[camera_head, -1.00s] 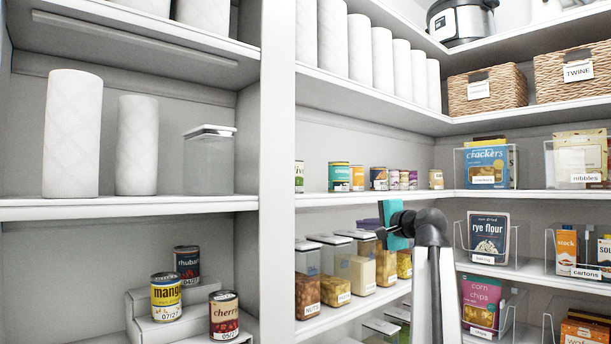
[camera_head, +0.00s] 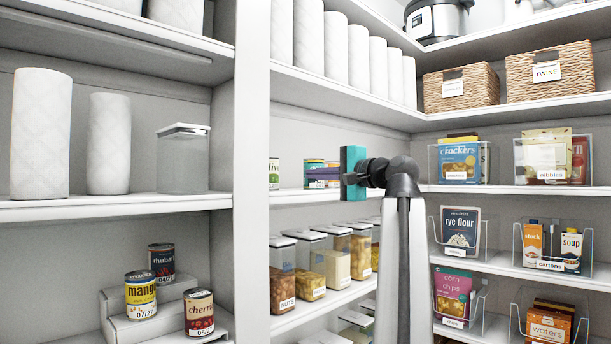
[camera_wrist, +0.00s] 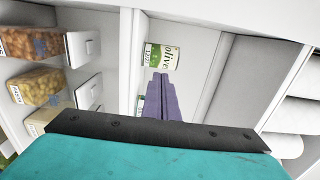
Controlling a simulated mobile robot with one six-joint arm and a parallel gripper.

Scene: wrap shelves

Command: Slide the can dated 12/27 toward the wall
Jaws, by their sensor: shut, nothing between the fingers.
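The olive can (camera_head: 274,174), white and green, stands on the middle shelf beside the white upright, which cuts off its left side in the head view. In the wrist view the olive can (camera_wrist: 162,58) shows a small date that looks like 12/27. My gripper (camera_wrist: 160,78) is shut and empty, its purple fingers pointing at the can. The fingertips overlap the can's edge in the wrist view; I cannot tell whether they touch. In the head view the teal gripper body (camera_head: 352,172) is at can-shelf height, right of the can, hiding part of the row.
Other small cans (camera_head: 314,172) stand right of the olive can, partly hidden by my gripper. Clear jars (camera_head: 311,262) fill the shelf below. The upright (camera_head: 252,200) bounds the can shelf on the left.

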